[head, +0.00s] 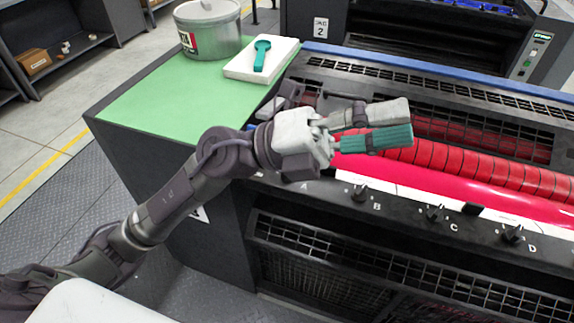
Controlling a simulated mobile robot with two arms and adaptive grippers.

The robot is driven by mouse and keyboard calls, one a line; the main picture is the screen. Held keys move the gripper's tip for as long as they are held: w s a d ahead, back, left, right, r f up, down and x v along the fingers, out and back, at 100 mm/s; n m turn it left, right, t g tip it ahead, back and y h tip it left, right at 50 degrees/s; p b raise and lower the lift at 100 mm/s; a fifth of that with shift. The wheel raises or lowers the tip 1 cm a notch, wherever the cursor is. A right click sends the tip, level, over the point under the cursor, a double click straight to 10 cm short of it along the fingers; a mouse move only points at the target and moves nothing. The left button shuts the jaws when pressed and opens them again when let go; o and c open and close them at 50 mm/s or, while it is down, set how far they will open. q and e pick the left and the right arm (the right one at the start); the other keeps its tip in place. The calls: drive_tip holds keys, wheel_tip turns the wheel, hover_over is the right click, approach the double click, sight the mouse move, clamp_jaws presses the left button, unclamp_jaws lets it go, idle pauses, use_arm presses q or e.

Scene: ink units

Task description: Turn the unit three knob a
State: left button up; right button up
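My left gripper (409,124) reaches over the near press unit from the left, its fingers pointing right above the red rollers. Its grey and teal fingers lie close together in this view, and I cannot tell whether there is a gap between them. On the near unit's dark front rail the label A (304,186) shows just below my wrist. Knob A itself is hidden behind my gripper. Black knobs B (359,194), C (434,213) and D (512,234) stand along the rail to the right. The near unit's number plate (201,214) is mostly hidden by my arm. My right gripper is out of view.
A green top (150,108) at left holds a metal can (208,32) and a white tray (262,72) with a teal tool (261,54). Red rollers (490,172) lie behind the rail. A unit marked 2 (320,27) stands behind. Floor is open at lower left.

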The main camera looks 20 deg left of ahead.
use_arm(q)
drive_tip(key=w+a+f+m+g+y, duration=0.1)
drive_tip(key=a+f+m+y, duration=0.15)
drive_tip(key=f+y, duration=0.35)
drive_tip(key=w+a+f+m+y, duration=0.1)
drive_tip(key=f+m+y, duration=0.2)
drive_tip(key=f+y, duration=0.3)
drive_tip(key=w+a+f+n+t+y, duration=0.1)
drive_tip(key=w+a+t+y, duration=0.2)
drive_tip(key=a, duration=0.4)
drive_tip(key=w+a+f+n+y, duration=0.1)
drive_tip(key=w+a+n+y, duration=0.1)
drive_tip(key=w+a+y, duration=0.35)
drive_tip(key=x, duration=0.4)
drive_tip(key=a+p+x, duration=0.1)
drive_tip(key=x, duration=0.2)
drive_tip(key=s+p+x, duration=0.1)
drive_tip(key=x, duration=0.3)
drive_tip(key=shift+a+f, duration=0.35)
drive_tip(key=shift+f, duration=0.3)
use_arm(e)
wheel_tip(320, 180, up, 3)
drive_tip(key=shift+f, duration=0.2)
use_arm(q)
clamp_jaws()
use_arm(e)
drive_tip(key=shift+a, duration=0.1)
